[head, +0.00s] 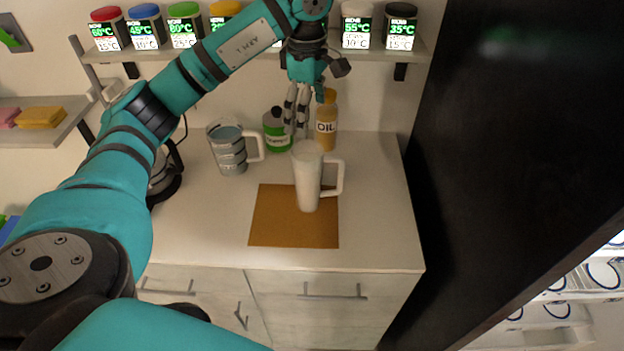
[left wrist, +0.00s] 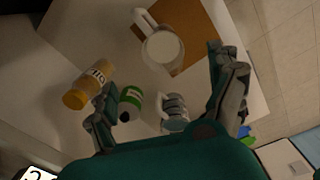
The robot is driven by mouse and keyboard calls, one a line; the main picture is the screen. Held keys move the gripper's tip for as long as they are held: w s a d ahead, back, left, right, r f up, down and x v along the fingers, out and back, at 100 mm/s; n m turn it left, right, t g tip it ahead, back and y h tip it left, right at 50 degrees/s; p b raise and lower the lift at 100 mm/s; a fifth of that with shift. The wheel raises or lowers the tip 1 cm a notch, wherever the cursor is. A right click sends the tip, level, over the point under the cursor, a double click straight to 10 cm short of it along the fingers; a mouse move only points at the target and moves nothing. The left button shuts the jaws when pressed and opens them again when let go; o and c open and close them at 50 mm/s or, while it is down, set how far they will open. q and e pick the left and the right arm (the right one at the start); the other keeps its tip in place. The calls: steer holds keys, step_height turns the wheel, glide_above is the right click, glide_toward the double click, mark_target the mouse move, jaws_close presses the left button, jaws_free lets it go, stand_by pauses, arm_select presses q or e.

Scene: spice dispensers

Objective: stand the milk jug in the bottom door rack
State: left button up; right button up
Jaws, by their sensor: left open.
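The white milk jug (head: 308,180) stands upright on a brown mat (head: 265,225) on the counter, its handle to the right. In the left wrist view, the jug (left wrist: 162,46) is seen from above, with the mat (left wrist: 200,32) beneath it. My left gripper (head: 297,122) is above and behind the jug, pointing down, apart from it. Its fingers are spread wide in the left wrist view (left wrist: 168,98), with nothing between them held. White rack-like shelving (head: 590,278) shows at the lower right edge; I cannot tell which part is the bottom door rack. My right gripper is out of view.
A grey-banded jug (head: 231,150), a green container (head: 277,132) and an oil bottle (head: 327,122) stand behind the mat. A shelf of spice dispensers (head: 400,25) hangs above. A tall black panel (head: 500,130) borders the counter's right side. The counter's front right (head: 375,220) is clear.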

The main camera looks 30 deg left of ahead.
arm_select(q)
steer(key=p, duration=0.1)
glide_above(311, 169)
steer(key=w+a, duration=0.2)
steer(key=w, duration=0.1)
step_height(311, 169, down, 6)
step_height(311, 169, down, 4)
steer(key=shift+s+a+f+p, duration=0.1)
steer(key=shift+s+f+p, duration=0.1)
steer(key=shift+p, duration=0.55)
steer(key=shift+f, duration=0.2)
steer(key=f+p, duration=0.2)
steer(key=f, duration=0.1)
steer(key=f+p, duration=0.1)
steer(key=shift+s+d+f, duration=0.1)
steer(key=shift+d+f, duration=0.1)
steer(key=shift+d, duration=0.1)
steer(key=shift+f, duration=0.35)
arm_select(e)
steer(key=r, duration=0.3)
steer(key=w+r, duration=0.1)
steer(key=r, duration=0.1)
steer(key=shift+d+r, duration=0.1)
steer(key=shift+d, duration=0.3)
arm_select(q)
steer(key=shift+c, duration=0.5)
steer(key=c, duration=1.6)
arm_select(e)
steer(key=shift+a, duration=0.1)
